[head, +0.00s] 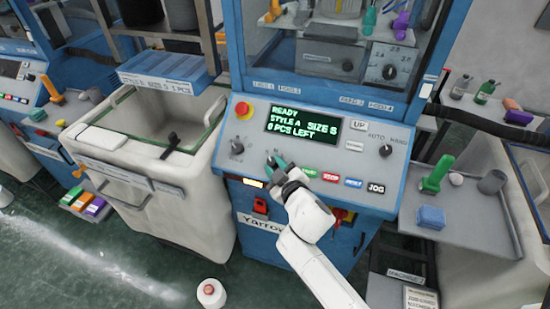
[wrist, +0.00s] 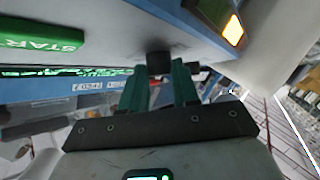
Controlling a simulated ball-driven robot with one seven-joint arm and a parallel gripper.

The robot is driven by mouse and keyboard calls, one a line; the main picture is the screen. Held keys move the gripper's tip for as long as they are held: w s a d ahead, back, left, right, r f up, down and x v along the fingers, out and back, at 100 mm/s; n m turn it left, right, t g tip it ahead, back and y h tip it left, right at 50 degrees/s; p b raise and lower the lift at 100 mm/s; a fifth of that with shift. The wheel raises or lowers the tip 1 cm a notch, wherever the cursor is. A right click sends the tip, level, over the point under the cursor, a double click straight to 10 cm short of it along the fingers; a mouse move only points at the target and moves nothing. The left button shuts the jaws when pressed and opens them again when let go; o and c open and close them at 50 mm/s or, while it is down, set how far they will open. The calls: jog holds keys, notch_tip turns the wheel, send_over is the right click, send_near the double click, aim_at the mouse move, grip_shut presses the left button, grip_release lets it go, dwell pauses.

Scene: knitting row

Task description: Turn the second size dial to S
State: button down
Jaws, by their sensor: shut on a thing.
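The blue control panel (head: 330,178) of the middle machine carries a display (head: 302,127) that reads READY, STYLE 4 and what looks like SIZE S. A dark dial (head: 237,147) stands free at the panel's left. My gripper (head: 275,163) is at the panel just right of it, its green fingers over a second dial that is hidden in the head view. In the wrist view, my gripper (wrist: 159,82) has its green fingers on both sides of a dark knob (wrist: 159,62), shut on it. The dial's letters and pointer cannot be read.
The green START button (wrist: 40,33) lies close to the gripper, with a red STOP button (head: 331,177) and blue button (head: 353,183) further right. A red emergency button (head: 243,110) is above left. A white bin (head: 150,200) stands left, a grey side shelf (head: 470,210) right.

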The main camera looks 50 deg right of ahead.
jog(key=shift+p, duration=0.4)
jog(key=c, duration=0.8)
grip_release()
jog(key=shift+b+v, duration=1.25)
jog(key=shift+v, duration=4.15)
jog(key=shift+d, duration=0.15)
